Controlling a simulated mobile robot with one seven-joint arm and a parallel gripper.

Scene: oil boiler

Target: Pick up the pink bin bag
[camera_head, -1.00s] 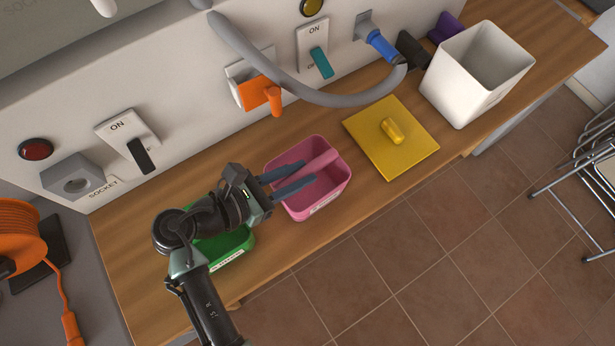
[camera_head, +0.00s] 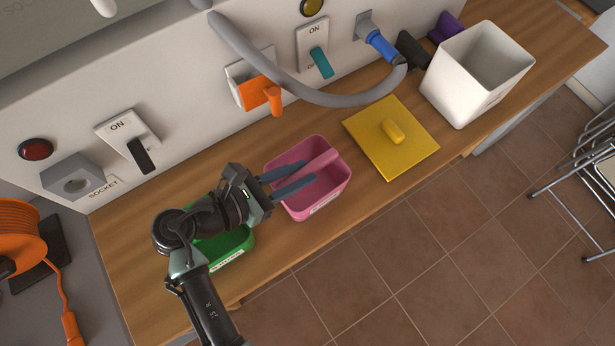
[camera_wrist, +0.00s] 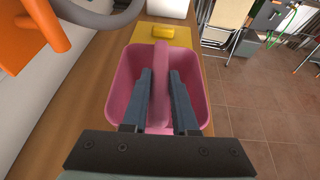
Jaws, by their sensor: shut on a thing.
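The pink bin (camera_head: 341,188), which I take to be the pink bin bag, is an open tub with a white label on its front. It stands on the wooden counter. A pink bar (camera_head: 325,158) runs across its middle. My gripper (camera_head: 309,173) reaches into the tub from the left, with its two grey fingers on either side of the bar, shut on it. In the wrist view the bar (camera_wrist: 161,58) stands between the fingers (camera_wrist: 161,76), and the tub wall (camera_wrist: 118,88) surrounds them. The tub's floor is partly hidden by the fingers.
A green bin (camera_head: 238,243) stands to the left, partly under my arm. A yellow lid (camera_head: 395,155) lies to the right, then a white bin (camera_head: 465,85). A grey hose (camera_head: 300,88) and orange handle (camera_head: 262,95) stick out behind. The floor (camera_head: 400,270) in front is clear.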

